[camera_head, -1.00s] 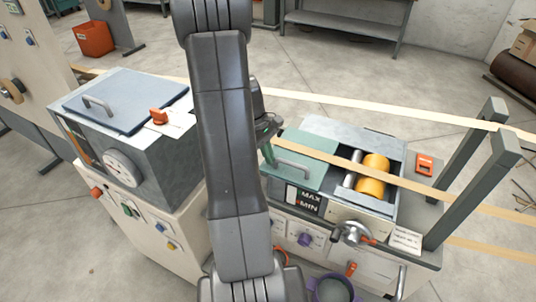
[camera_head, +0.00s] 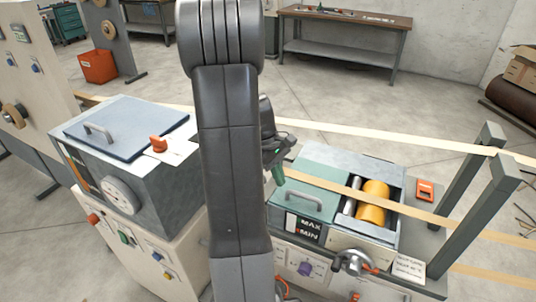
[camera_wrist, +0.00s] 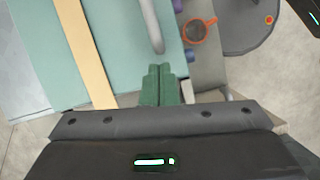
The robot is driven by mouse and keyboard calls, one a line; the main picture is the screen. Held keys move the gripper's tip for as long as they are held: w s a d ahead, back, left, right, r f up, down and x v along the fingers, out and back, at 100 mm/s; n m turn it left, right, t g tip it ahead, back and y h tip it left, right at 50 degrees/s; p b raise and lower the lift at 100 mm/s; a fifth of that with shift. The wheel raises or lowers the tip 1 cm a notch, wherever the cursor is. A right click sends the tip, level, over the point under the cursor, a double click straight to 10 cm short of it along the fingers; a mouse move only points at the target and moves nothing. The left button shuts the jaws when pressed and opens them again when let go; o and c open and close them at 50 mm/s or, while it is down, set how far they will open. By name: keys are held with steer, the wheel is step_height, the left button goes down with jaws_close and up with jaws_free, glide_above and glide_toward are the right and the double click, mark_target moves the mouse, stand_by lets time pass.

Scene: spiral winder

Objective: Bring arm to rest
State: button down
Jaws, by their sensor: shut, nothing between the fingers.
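My arm rises through the middle of the head view and hides part of the machines behind it. My gripper (camera_head: 279,175) shows just right of the arm, above the left end of the green lid (camera_head: 312,182) with its grey handle. In the wrist view my gripper (camera_wrist: 158,85) has its two green fingers together with nothing between them. The lid's handle (camera_wrist: 152,25) lies beyond the fingertips, and a tan strip (camera_wrist: 87,50) runs to their left.
A grey box (camera_head: 125,130) with a handled lid stands left of my arm. An orange roller (camera_head: 374,192) sits in the open bath at right, beside two grey posts (camera_head: 478,185). Tan strips cross above the bath. A workbench (camera_head: 345,30) stands behind; open floor lies between.

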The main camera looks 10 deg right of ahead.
mark_target(285, 197)
steer(key=v, duration=1)
steer(key=shift+a, duration=0.2)
steer(key=shift+w, duration=0.1)
steer(key=x, duration=1.3)
steer(key=shift+d+f, duration=0.1)
steer(key=shift+f, duration=0.1)
